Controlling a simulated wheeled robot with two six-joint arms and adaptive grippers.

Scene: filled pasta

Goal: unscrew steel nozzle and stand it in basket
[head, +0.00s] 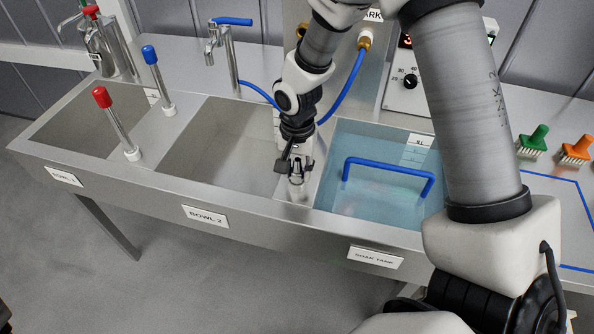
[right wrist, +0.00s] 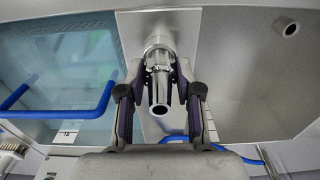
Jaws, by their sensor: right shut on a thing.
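The steel nozzle (right wrist: 160,92) is a short tapered tube with a dark open end facing the wrist camera. Its base meets a steel collar (right wrist: 158,42) on the strip between bowl 2 and the soak tank. My right gripper (head: 298,172) is shut on the nozzle, with one finger on each side of it. In the head view the nozzle is mostly hidden by the gripper. A blue handle (head: 388,164) stands in the water of the soak tank; a basket below it cannot be made out clearly. My left gripper is not in view.
The soak tank (head: 386,232) lies just right of the gripper and bowl 2 (head: 215,150) just left. A blue hose (head: 352,80) runs close behind my right wrist. Green (head: 533,138) and orange (head: 576,150) brushes are at the right.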

